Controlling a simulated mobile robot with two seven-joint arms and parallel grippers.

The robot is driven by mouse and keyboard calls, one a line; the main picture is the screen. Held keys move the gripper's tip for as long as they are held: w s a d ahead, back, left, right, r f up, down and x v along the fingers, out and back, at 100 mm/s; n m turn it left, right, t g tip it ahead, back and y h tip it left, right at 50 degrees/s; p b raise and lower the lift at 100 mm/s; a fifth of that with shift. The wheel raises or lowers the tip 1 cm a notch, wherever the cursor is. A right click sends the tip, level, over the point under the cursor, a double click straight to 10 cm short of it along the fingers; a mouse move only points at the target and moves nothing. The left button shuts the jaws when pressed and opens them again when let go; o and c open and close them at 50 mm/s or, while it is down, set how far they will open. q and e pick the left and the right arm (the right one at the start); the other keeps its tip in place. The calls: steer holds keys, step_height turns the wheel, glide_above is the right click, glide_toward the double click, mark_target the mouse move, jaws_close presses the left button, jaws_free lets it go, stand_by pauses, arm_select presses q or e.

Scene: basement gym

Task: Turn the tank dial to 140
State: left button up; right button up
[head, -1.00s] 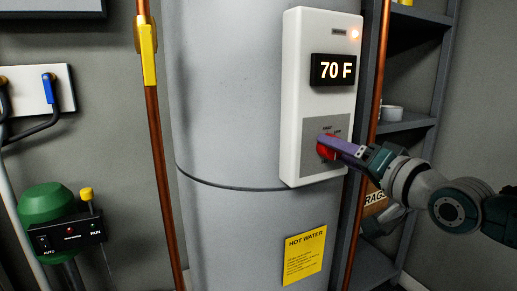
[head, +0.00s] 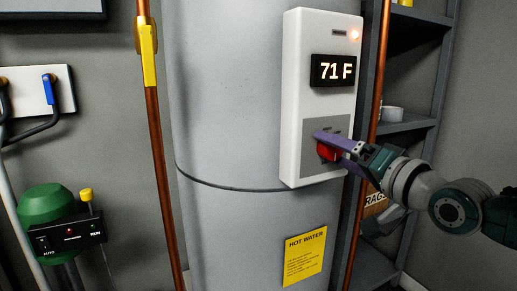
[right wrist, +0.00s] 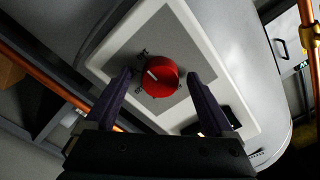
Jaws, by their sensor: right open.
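The red tank dial (head: 327,151) sits on the grey plate of a white control box on the tank (head: 225,110). Its display (head: 333,70) reads 71 F. My right gripper (head: 330,142) is at the dial, partly covering it in the head view. In the right wrist view the dial (right wrist: 160,77) has a pale pointer mark, and the open fingers of my right gripper (right wrist: 163,85) stand on either side of it, with gaps showing. My left gripper is not in view.
A copper pipe (head: 157,150) with a yellow valve handle runs left of the tank. Another copper pipe (head: 379,75) and a shelf unit (head: 405,125) stand close to the right of the box. A green pump (head: 45,203) is at lower left.

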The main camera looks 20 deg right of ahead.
steer(key=shift+s+r, duration=0.1)
steer(key=shift+s, duration=0.2)
steer(key=s+p, duration=0.3)
steer(key=s, duration=0.6)
steer(key=shift+s+d, duration=0.15)
steer(key=shift+d, duration=0.25)
